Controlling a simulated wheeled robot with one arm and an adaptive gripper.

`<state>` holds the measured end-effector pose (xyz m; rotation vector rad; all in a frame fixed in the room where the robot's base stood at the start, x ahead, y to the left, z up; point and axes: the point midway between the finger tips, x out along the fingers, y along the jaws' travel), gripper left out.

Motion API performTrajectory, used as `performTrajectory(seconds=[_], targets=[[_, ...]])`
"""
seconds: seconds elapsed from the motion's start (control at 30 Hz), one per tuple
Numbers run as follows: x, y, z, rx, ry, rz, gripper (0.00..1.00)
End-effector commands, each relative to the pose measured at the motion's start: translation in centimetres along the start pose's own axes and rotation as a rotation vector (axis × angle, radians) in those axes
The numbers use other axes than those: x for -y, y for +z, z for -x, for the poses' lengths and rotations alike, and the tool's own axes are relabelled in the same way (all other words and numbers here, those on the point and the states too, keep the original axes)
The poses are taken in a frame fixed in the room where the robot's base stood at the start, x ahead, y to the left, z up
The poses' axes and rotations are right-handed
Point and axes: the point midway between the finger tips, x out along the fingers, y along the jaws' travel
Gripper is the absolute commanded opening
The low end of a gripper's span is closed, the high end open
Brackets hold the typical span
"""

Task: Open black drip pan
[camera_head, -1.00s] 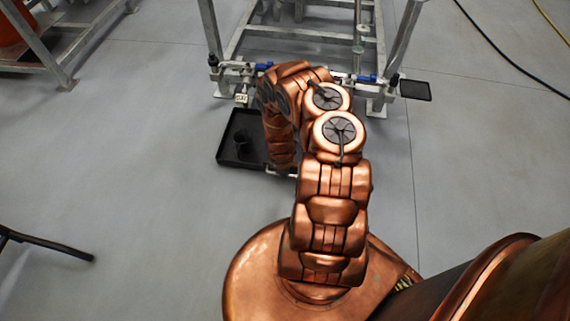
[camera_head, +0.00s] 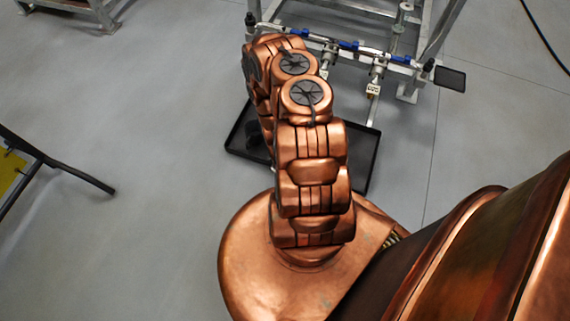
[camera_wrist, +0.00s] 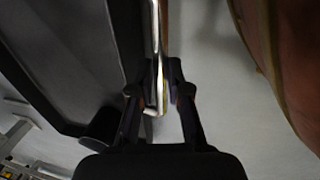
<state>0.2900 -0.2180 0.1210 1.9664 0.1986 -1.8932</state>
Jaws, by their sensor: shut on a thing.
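The black drip pan (camera_head: 361,163) is a shallow dark tray on the floor in front of the metal skid frame. My arm covers its middle in the head view, and its left corner and right side show. A small dark cup-like thing (camera_head: 254,134) is in its left part. In the wrist view the pan (camera_wrist: 62,62) fills the left side. My gripper (camera_wrist: 160,72) is shut on a silver bar handle (camera_wrist: 155,30) beside the pan's edge. The gripper is hidden behind my arm in the head view.
The skid frame (camera_head: 440,38) stands behind the pan, with blue-handled valves (camera_head: 348,45) and hanging tags (camera_head: 373,89) along its front rail. A dark flat plate (camera_head: 450,79) sticks out at its right. A black-legged stand (camera_head: 62,165) is at far left. Grey floor between is clear.

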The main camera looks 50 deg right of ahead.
Motion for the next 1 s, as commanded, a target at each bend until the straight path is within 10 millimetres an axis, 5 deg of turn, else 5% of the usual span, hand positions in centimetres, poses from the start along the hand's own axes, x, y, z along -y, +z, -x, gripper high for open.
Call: performTrajectory(seconds=[0.5,0.53,0.77,1.0], targets=[[0.78,0.72,0.08,0.008,-0.005,-0.017,0.0],[0.78,0.71,0.09,0.008,-0.005,-0.017,0.17],[0.68,0.58,0.12,0.006,-0.002,-0.015,0.41],[0.6,0.5,0.14,0.004,0.0,-0.014,0.41]])
